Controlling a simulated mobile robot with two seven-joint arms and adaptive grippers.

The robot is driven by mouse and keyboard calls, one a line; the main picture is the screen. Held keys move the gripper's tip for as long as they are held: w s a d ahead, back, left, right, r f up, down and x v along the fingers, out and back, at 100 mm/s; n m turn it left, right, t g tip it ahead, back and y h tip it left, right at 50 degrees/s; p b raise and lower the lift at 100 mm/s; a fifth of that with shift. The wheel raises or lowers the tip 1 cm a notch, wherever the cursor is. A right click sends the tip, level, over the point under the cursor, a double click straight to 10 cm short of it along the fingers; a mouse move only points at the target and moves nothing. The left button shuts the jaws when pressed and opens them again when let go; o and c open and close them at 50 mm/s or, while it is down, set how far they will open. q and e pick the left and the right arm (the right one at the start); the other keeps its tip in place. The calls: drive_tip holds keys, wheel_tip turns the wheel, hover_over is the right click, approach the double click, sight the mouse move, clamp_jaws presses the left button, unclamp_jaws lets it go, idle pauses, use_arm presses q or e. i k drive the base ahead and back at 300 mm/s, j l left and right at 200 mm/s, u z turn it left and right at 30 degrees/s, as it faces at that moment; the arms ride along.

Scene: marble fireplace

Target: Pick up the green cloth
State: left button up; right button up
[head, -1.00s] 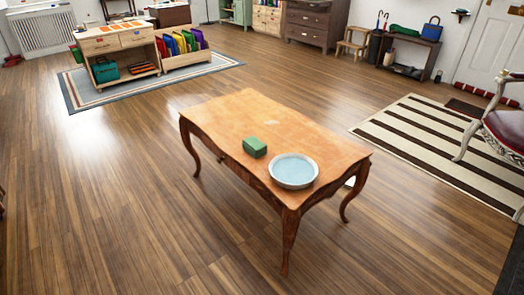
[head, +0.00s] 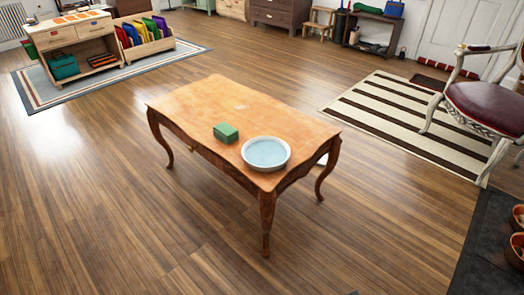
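A small green block-shaped item (head: 226,132), which looks like the folded green cloth, lies on the wooden table (head: 195,97) near its front edge. A round white-rimmed dish with a pale blue inside (head: 266,152) stands just to its right, close to the table's near right corner. The two are near each other with a small gap. Neither of my grippers shows in the head view.
Open wooden floor surrounds the table. A chair with a dark red seat (head: 486,107) stands at the right by a striped rug (head: 384,122). A wooden shelf unit (head: 72,47) stands at the back left on a blue-bordered rug. A dark slab (head: 482,245) lies at the lower right.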

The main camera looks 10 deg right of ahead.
sight(225, 133)
drive_tip(key=i+j+z, duration=0.3)
drive_tip(key=i+j, duration=0.15)
drive_tip(key=j, duration=0.15)
drive_tip(key=i+j+z, duration=0.1)
drive_tip(key=i+j, duration=0.15)
drive_tip(key=i+j+z, duration=0.15)
drive_tip(key=j, duration=0.3)
drive_tip(key=i+j+z, duration=0.15)
drive_tip(key=j, duration=0.2)
drive_tip(key=i, duration=0.05)
